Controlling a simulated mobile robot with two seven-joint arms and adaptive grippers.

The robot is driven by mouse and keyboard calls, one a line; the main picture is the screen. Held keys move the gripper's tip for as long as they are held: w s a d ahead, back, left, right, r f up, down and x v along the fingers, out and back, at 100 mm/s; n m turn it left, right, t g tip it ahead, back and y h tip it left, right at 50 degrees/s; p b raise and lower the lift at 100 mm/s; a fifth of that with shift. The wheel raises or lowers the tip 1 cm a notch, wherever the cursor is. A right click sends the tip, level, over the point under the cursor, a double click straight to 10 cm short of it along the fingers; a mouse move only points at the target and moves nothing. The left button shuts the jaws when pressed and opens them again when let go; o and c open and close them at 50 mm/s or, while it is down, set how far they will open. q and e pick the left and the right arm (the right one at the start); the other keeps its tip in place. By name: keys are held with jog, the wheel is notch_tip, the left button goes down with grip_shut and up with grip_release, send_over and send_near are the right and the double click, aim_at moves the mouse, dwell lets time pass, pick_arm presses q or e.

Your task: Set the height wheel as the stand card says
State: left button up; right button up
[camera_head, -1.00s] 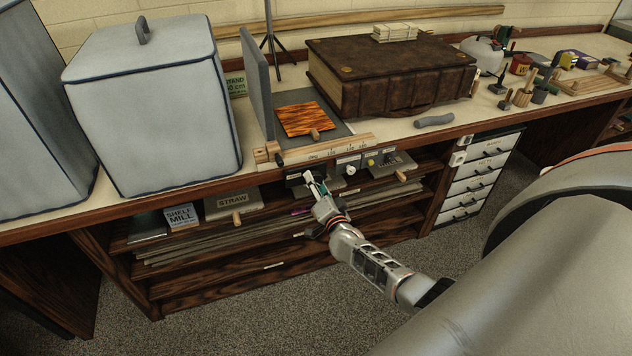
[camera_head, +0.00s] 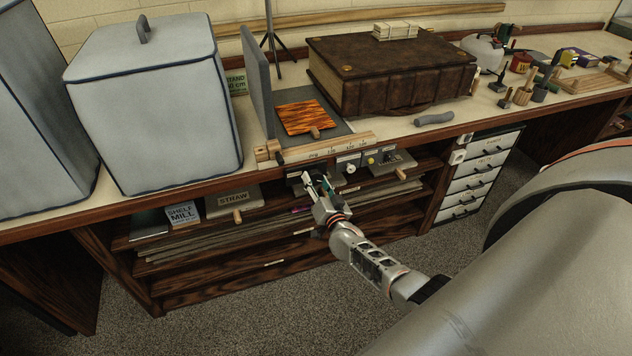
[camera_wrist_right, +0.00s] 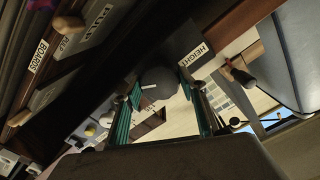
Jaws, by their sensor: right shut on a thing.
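The height wheel (camera_wrist_right: 158,83) is a dark round knob on the front of the bench, next to the HEIGHT label (camera_wrist_right: 194,55) in the right wrist view. My right gripper (camera_head: 317,182) is at the bench's front edge; in the wrist view its two teal fingers (camera_wrist_right: 160,90) are on either side of the wheel, shut on it. In the head view the gripper hides the wheel. The green stand card (camera_head: 237,83) stands at the back, partly hidden by a grey covered box; its word STAND shows, but its number is not clear. My left gripper is out of view.
A wooden scale strip (camera_head: 330,150) lies along the bench edge before an orange patterned square (camera_head: 308,118). Knobs and small labelled boxes sit right of the gripper. Shelves lie below.

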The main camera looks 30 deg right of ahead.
jog(key=o, duration=1.1)
jog(key=v, duration=1.2)
jog(key=s+a+f+n+g+y, duration=0.2)
jog(key=s+a+n, duration=0.4)
jog(key=s+a, duration=0.4)
jog(key=s+a+f+n+g+y, duration=0.3)
jog(key=s+a+n+g+y, duration=0.1)
jog(key=s+a+n, duration=0.3)
jog(key=s+a+y, duration=0.1)
jog(key=s+a, duration=0.1)
jog(key=s, duration=0.2)
jog(key=shift+s+a+f+g, duration=0.2)
jog(key=shift+s+a+g, duration=0.1)
jog(key=shift+s+a, duration=0.1)
